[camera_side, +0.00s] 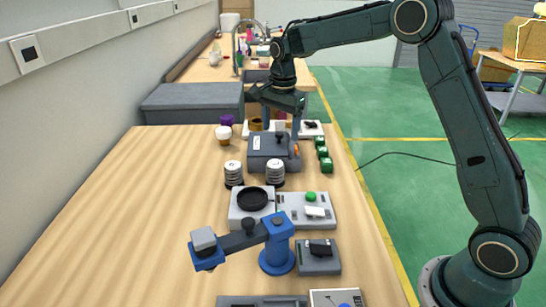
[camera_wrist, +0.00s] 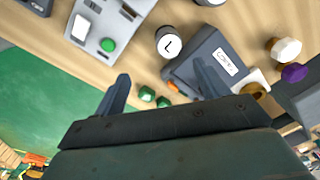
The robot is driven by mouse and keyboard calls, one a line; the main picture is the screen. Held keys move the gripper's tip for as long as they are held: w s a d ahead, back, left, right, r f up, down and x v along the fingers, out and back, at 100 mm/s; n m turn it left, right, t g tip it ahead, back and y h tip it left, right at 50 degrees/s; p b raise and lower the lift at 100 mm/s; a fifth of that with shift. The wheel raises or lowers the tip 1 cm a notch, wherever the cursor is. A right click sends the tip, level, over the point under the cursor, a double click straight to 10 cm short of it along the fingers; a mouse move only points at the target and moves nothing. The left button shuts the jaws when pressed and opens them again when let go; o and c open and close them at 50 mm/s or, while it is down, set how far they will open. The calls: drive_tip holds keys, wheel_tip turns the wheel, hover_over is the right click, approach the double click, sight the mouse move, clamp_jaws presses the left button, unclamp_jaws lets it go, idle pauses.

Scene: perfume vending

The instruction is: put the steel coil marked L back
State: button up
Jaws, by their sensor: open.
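The steel coil marked L (camera_wrist: 170,42) shows its round white top with a black L in the wrist view. By its place beside the grey device, it is the right one of two ribbed cylinders in the side view (camera_side: 275,172), standing upright on the table. The other cylinder (camera_side: 233,174) stands to its left, and its top is partly cut off in the wrist view (camera_wrist: 210,2). My gripper (camera_side: 281,120) is open and empty, over the far part of the table beyond the coil. Its two spread fingers show in the wrist view (camera_wrist: 163,83).
A grey device (camera_side: 270,150) stands just behind the coils, with several green blocks (camera_side: 322,153) to its right. A blue arm-like device (camera_side: 278,245) is nearer. The table's left side is clear.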

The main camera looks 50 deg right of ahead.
drive_tip(key=s+a+r+n+t, duration=0.1)
drive_tip(key=s+a+r+n, duration=0.1)
drive_tip(key=s+r+n, duration=0.35)
drive_tip(key=s+a+r+n+t, duration=0.1)
drive_tip(key=s+a+r+n, duration=0.1)
drive_tip(key=s+r, duration=0.65)
drive_tip(key=s+f+n+t, duration=0.1)
drive_tip(key=s+n, duration=0.3)
drive_tip(key=s, duration=0.6)
drive_tip(key=s+a+f+n+t, duration=0.1)
drive_tip(key=s+f+n+t, duration=0.1)
drive_tip(key=s, duration=0.9)
drive_tip(key=shift+a+f+n, duration=0.3)
drive_tip(key=shift+f+n, duration=0.6)
drive_tip(key=shift+n, duration=0.45)
